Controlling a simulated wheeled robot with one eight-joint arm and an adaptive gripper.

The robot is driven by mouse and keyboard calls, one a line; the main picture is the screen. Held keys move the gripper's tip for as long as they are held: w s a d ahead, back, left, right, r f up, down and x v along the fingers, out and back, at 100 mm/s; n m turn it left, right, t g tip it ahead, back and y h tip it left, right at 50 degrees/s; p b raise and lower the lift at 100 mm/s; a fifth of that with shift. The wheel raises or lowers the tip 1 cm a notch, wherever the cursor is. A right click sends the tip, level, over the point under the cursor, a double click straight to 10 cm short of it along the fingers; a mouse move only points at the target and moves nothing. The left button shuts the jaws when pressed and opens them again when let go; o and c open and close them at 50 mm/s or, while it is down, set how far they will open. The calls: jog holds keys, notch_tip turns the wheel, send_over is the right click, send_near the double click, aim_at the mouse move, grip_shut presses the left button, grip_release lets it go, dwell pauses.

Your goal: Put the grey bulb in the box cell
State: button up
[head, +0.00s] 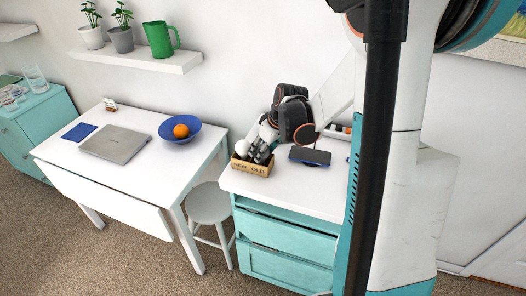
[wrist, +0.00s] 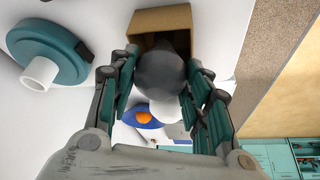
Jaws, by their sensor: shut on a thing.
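A white bulb (head: 242,147) shows at the box's left half. The grey bulb's depth relative to the cell cannot be told.
A dark flat device (head: 310,156) lies on the white counter right of my gripper. A teal round fitting with a white tube (wrist: 42,72) shows in the wrist view. The table on the left holds a laptop (head: 115,144) and a blue bowl (head: 180,129) with an orange. A stool (head: 208,203) stands between.

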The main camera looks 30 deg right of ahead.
jog(key=shift+f, duration=0.15)
jog(key=o, duration=1.1)
jog(key=p+v, duration=0.3)
jog(key=v, duration=0.9)
jog(key=shift+r+p, duration=0.2)
jog(key=shift+p, duration=0.15)
